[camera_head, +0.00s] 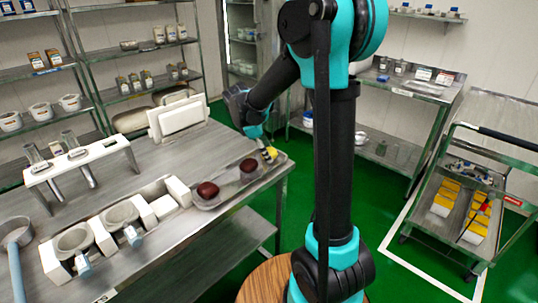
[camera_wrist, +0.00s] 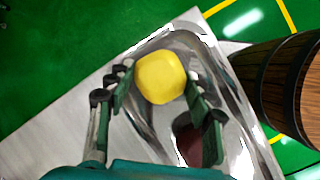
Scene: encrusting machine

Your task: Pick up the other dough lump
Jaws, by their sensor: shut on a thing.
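A yellow dough lump (camera_wrist: 160,77) sits between the two fingers of my gripper (camera_wrist: 159,82) in the wrist view. My gripper is shut on it, over the end of a metal tray (camera_wrist: 232,85). In the head view the lump (camera_head: 269,154) is small and partly covered by my gripper (camera_head: 267,149) at the tray's far right end. Two dark red dough lumps, one nearer (camera_head: 207,190) and one farther (camera_head: 248,167), lie in the tray (camera_head: 222,192). One dark red lump (camera_wrist: 188,146) shows partly behind a finger in the wrist view. I cannot tell whether the yellow lump touches the tray.
The tray lies at the right edge of the steel table (camera_head: 165,160). White blocks (camera_head: 178,191) and metal cups (camera_head: 121,215) stand left of it. A white rack (camera_head: 80,160) stands farther back. A round wooden top (camera_head: 262,285) is close in front. A cart (camera_head: 465,200) stands right.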

